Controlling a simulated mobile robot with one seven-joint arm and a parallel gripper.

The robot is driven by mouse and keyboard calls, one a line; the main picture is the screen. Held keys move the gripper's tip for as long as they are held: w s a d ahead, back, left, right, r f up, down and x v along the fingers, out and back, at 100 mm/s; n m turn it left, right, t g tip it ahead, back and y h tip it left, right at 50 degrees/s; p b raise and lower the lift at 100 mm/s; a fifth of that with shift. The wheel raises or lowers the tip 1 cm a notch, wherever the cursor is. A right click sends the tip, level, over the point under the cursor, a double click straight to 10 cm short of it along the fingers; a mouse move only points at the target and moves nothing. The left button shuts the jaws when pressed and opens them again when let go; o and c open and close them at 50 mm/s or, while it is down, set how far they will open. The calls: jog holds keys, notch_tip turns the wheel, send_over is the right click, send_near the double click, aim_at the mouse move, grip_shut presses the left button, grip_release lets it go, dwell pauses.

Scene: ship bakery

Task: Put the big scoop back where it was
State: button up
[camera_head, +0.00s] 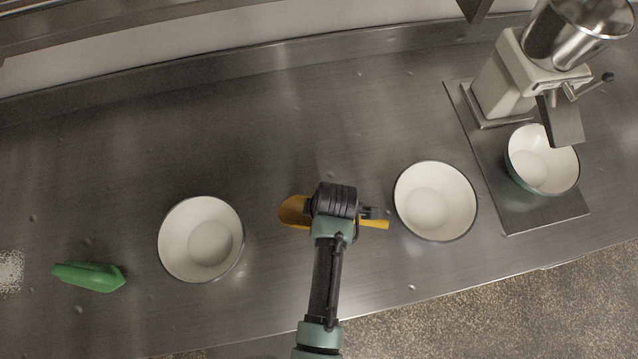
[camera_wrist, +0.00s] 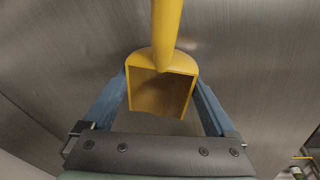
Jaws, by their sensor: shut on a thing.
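A yellow scoop (camera_head: 293,212) lies across under my gripper (camera_head: 335,208) in the head view, its bowl to the left and its handle to the right. In the wrist view the scoop (camera_wrist: 180,66) sits between the two blue fingers, which press on both sides of its bowl. Its handle points to the top of that view. My gripper is shut on the scoop, over the counter between two white bowls. I cannot tell whether the scoop touches the counter. A green object (camera_head: 90,276), perhaps another scoop, lies at the far left.
White bowls stand to the left (camera_head: 172,232) and right (camera_head: 462,195) of my gripper. A third bowl (camera_head: 566,168) stands on the metal base of a machine (camera_head: 505,80) at the right. The steel counter (camera_head: 270,130) is clear behind my gripper. Its front edge is close.

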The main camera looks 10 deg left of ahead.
jog(key=shift+s+f, duration=0.35)
jog(key=shift+f, duration=0.2)
jog(key=o, duration=1.3)
jog(key=shift+o, duration=0.2)
notch_tip(320, 180, up, 14)
jog(key=s+d+b, duration=0.1)
jog(key=shift+s+d, duration=0.25)
jog(key=shift+d, duration=0.05)
